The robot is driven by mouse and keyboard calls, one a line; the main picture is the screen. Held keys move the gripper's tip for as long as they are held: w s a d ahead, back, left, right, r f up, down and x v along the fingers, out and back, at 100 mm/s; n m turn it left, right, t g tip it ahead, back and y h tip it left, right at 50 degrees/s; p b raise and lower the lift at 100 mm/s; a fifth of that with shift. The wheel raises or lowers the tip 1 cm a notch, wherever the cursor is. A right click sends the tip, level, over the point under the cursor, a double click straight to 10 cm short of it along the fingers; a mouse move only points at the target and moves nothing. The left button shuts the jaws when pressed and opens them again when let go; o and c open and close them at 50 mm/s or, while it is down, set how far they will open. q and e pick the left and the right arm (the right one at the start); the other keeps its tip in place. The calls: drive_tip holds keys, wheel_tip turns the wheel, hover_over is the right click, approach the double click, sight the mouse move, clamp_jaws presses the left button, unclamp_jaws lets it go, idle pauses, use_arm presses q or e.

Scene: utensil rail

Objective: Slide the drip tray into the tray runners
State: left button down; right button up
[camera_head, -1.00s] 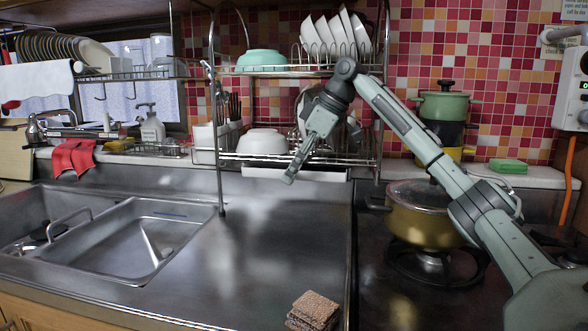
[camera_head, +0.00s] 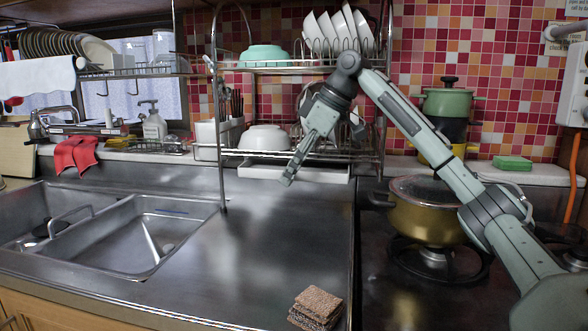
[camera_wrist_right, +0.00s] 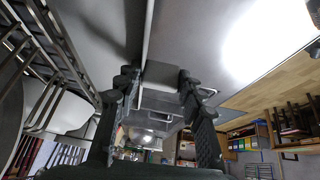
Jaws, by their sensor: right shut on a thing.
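The drip tray (camera_head: 325,174) is a shallow white tray under the lower shelf of the dish rack (camera_head: 222,150), its front edge facing me. In the right wrist view its pale rim (camera_wrist_right: 149,30) runs down to between the fingers. My right gripper (camera_head: 288,181) reaches down from the right and is shut on the tray's front edge near the middle. The fingers also show in the wrist view (camera_wrist_right: 158,78). The tray runners are too small or hidden to make out under the shelf. My left gripper is not in view.
Bowls stand on both rack shelves, including a white bowl (camera_head: 264,138) above the tray. A gold pot (camera_head: 425,212) sits on the stove at right, below my right arm. Brown sponges (camera_head: 316,306) lie on the front counter. The counter (camera_head: 260,250) between is clear.

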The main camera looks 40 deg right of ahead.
drive_tip(key=s+a, duration=0.7)
drive_tip(key=a, duration=0.2)
drive_tip(key=shift+s+b, duration=0.3)
idle(1.8)
idle(0.7)
drive_tip(key=shift+p, duration=0.45)
idle(0.4)
drive_tip(key=shift+p, duration=0.45)
idle(0.4)
drive_tip(key=shift+w+d, duration=0.95)
drive_tip(key=shift+d, duration=0.2)
drive_tip(key=shift+w+d, duration=0.95)
drive_tip(key=shift+d, duration=0.15)
drive_tip(key=shift+c, duration=0.2)
